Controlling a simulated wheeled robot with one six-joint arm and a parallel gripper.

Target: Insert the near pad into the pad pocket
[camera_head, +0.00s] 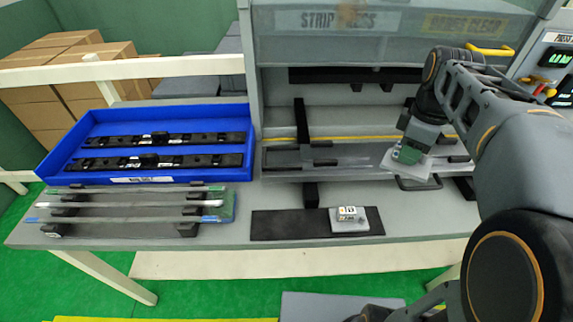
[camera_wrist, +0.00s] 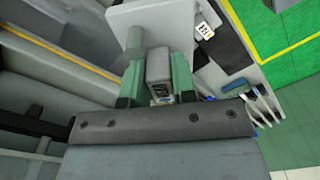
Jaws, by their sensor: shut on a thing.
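My gripper (camera_head: 408,152) is above the right part of the press bed (camera_head: 285,157). In the wrist view its green fingers (camera_wrist: 157,82) are shut on a grey block, which I take to be the near pad (camera_wrist: 158,63). A pale flat plate (camera_head: 392,166) shows just under the gripper, tilted in the head view; the wrist view shows a pale plate (camera_wrist: 172,14) with a round post beyond the block. I cannot tell whether block and plate are joined. The pad pocket cannot be made out clearly; the arm and plate cover part of the bed.
A black mat (camera_head: 285,225) carries a small grey labelled box (camera_head: 349,226). A blue tray (camera_head: 100,178) holds two black strips with clips. A rack (camera_head: 180,229) with several thin strips stands in front of it. The press housing (camera_head: 345,50) overhangs the bed.

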